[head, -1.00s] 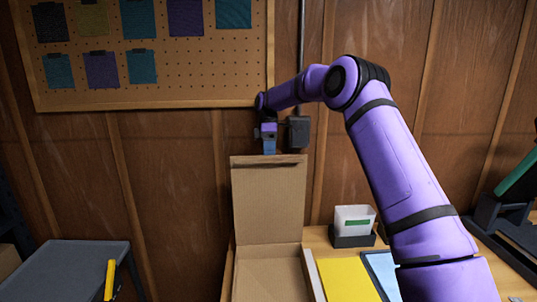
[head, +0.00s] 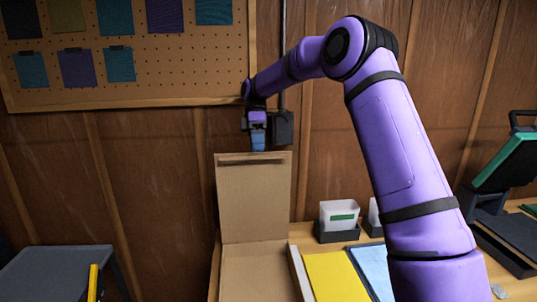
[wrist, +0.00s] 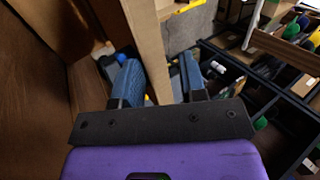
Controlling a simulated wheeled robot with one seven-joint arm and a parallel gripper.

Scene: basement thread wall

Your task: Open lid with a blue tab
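The cardboard lid (head: 254,200) stands upright at the back of an open cardboard box (head: 255,275). A narrow dark slot runs along the lid's top edge. I cannot make out a blue tab on it; the blue that shows at the top edge looks like my fingertips. My gripper (head: 258,145) hangs pointing down at the middle of that edge. In the wrist view, my gripper (wrist: 160,80) has its two blue fingers apart, with a brown cardboard edge (wrist: 150,50) between them. A gap shows beside the right finger. Whether either finger touches the cardboard is unclear.
A yellow sheet (head: 335,278) and a pale blue sheet (head: 372,266) lie right of the box. A white bin (head: 338,213) in a dark holder stands behind them. A grey table (head: 55,270) is at the left. The wooden wall and pegboard (head: 190,65) are close behind my gripper.

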